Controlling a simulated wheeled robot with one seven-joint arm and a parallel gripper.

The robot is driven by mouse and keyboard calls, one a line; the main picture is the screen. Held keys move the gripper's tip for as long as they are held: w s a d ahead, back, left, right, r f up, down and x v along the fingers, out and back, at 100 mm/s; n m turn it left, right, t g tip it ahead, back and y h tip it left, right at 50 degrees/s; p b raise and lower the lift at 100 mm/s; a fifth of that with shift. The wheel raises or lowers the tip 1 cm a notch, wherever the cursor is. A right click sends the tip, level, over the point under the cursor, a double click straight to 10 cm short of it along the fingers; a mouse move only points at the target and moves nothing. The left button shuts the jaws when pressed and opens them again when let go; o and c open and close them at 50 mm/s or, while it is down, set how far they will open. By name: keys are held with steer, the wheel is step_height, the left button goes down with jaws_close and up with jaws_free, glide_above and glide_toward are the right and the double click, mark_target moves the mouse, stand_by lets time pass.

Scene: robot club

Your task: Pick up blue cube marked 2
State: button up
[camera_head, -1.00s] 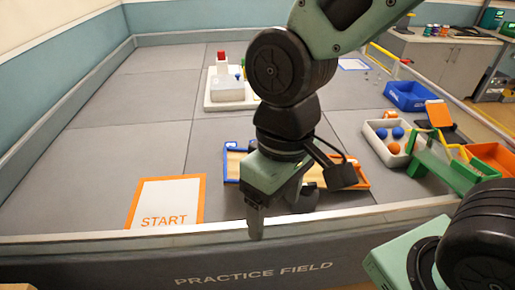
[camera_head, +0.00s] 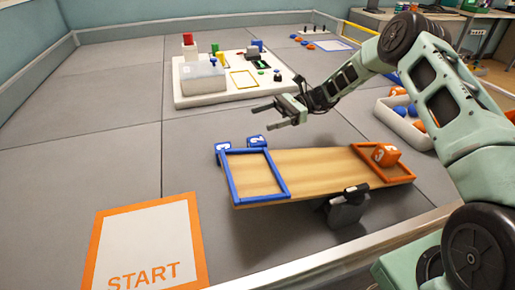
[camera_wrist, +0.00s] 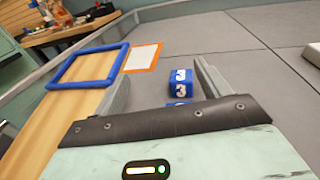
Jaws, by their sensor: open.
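Two small blue cubes sit just beyond the blue-framed end of the wooden balance board (camera_head: 315,172). The right one (camera_head: 257,141) appears to be marked 2. The left one (camera_head: 223,147) has a white mark that is hard to read there; in the wrist view this farther cube (camera_wrist: 180,80) reads 3. The nearer blue cube (camera_wrist: 179,103) is mostly hidden behind my gripper's body in the wrist view. My gripper (camera_head: 263,118) is open and empty, its fingers pointing left, behind and above the right cube. Both fingers (camera_wrist: 162,75) flank the cubes in the wrist view.
An orange cube (camera_head: 386,154) marked 3 sits at the board's orange-framed end. A white platform (camera_head: 205,100) with blocks stands behind. A grey bin (camera_head: 396,118) with balls is at right. The START mat (camera_head: 150,245) lies front left. Grey floor around it is clear.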

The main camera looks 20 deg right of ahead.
step_height(320, 180, down, 3)
steer(key=w+d+m+t+y, duration=0.1)
steer(key=w+d, duration=0.1)
steer(key=d, duration=0.1)
steer(key=b, duration=0.2)
glide_toward(249, 143)
steer(key=shift+a, duration=0.8)
steer(key=shift+s+a+p, duration=0.15)
steer(key=shift+a+p, duration=0.2)
steer(key=shift+a, duration=0.65)
steer(key=shift+s+a, duration=0.2)
steer(key=shift+a, duration=2.55)
steer(key=c, duration=1)
